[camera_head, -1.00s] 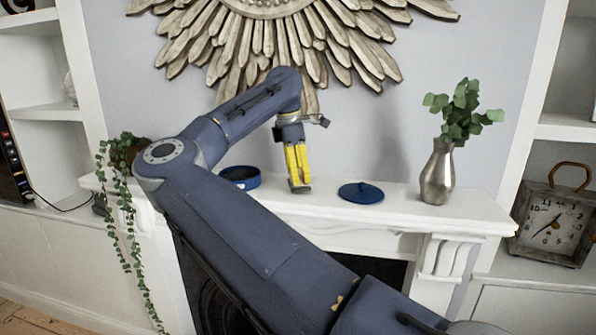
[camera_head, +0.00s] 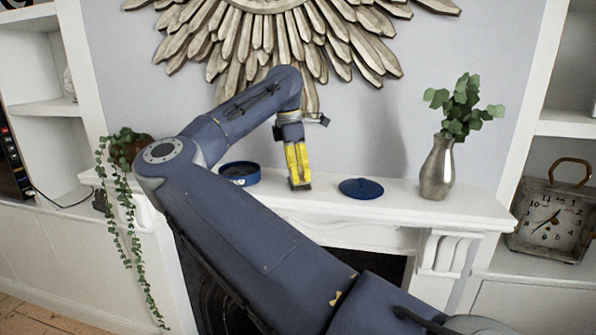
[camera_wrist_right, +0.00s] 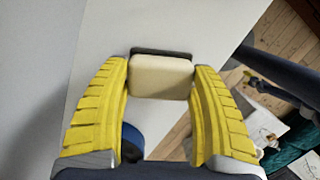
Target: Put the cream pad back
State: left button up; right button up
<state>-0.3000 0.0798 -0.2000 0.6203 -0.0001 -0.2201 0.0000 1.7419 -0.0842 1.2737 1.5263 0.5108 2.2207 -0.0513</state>
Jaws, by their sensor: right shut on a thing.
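My right gripper (camera_head: 300,187) is shut on the cream pad (camera_wrist_right: 160,77), a small cream block with rounded edges. In the wrist view it sits between the yellow fingertips (camera_wrist_right: 161,80), with a dark strip along its far edge. In the head view the gripper points down just over the mantel, between a round dark blue tin (camera_head: 240,175) and a flat blue lid (camera_head: 361,188). The tin stands open to the left; its inside is dark. A blue round thing (camera_wrist_right: 132,140) shows partly behind a finger. My left gripper (camera_wrist_right: 250,79) seems to show far below, small and blurred.
The white mantel (camera_head: 405,201) is narrow, with its front edge open to the floor. A metal vase (camera_head: 437,170) with leaves stands at its right, a trailing plant (camera_head: 125,200) at its left. A sunburst ornament (camera_head: 275,45) hangs behind. My right arm crosses the picture.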

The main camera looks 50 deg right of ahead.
jog(key=shift+f, duration=0.15)
jog(key=o, duration=1.5)
